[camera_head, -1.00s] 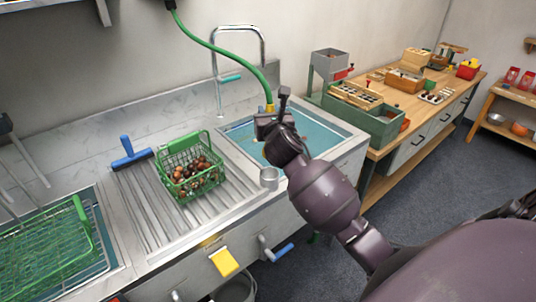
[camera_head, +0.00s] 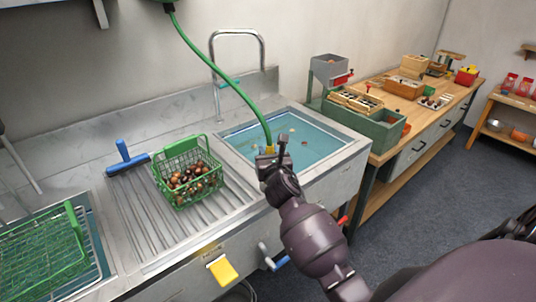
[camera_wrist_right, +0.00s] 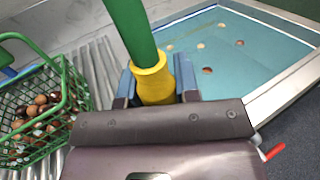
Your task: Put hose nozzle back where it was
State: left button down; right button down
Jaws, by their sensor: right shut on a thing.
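The hose nozzle shows as a yellow collar (camera_wrist_right: 154,80) at the end of a green hose (camera_head: 222,79) hanging from above on the wall side. My right gripper (camera_head: 270,157) is shut on it, with the blue finger pads on both sides of the collar in the right wrist view (camera_wrist_right: 157,88). The gripper holds it over the front left part of the sink basin (camera_head: 318,152). The nozzle's lower end is hidden by the gripper. My left gripper is out of view.
A green basket of chestnuts (camera_head: 165,178) stands on the ribbed drainboard left of the gripper. A blue squeegee (camera_head: 127,159) lies behind it. A chrome faucet (camera_head: 238,33) rises behind the sink. A wooden bench (camera_head: 437,106) with boxes stands to the right.

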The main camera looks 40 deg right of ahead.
jog(key=shift+f, duration=0.15)
jog(key=c, duration=0.8)
grip_release()
jog(key=shift+c, duration=0.2)
